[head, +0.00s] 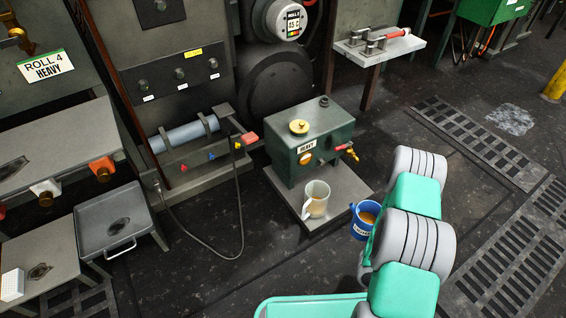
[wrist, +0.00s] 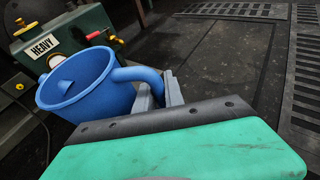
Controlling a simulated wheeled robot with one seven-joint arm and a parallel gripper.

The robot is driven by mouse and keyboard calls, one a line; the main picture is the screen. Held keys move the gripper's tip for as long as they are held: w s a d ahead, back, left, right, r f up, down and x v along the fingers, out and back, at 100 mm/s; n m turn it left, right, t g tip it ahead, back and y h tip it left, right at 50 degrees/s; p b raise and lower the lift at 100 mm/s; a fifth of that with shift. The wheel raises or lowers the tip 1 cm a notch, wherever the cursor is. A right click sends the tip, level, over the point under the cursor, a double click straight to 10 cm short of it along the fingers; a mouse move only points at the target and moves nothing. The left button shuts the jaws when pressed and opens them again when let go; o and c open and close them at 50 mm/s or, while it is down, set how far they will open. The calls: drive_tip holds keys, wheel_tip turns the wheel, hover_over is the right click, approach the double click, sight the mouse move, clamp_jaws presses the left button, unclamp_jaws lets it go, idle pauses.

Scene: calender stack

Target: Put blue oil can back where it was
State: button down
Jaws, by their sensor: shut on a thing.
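The blue oil can (head: 365,219) is a blue open-topped can with a white label and brownish liquid inside. In the head view it is right of the grey plate under the green tank, partly hidden by my arm. In the wrist view the blue oil can (wrist: 80,85) shows its rim, inner wall and curved handle. My gripper (wrist: 160,95) is shut on its handle. The can looks roughly upright; I cannot tell its exact height above the floor. My fingers are hidden behind my arm in the head view.
A green HEAVY tank (head: 318,138) with a brass tap stands on a grey plate (head: 285,197). A grey tray (head: 112,220) and a shelf (head: 378,44) are farther off. Floor grates lie at right.

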drive_tip(key=w+a+r, duration=0.2)
drive_tip(key=a+r, duration=0.2)
drive_tip(key=r, duration=0.5)
drive_tip(key=w+a+r+m+h, duration=0.1)
drive_tip(key=w+a+r, duration=0.1)
drive_tip(key=a+r, duration=0.3)
drive_tip(key=w+a+r+m+g+h, duration=0.1)
drive_tip(key=a+r, duration=0.4)
drive_tip(key=r, duration=0.7)
drive_tip(key=shift+w+a+r, duration=0.15)
drive_tip(key=shift+w+r, duration=0.15)
drive_tip(key=shift+w, duration=0.4)
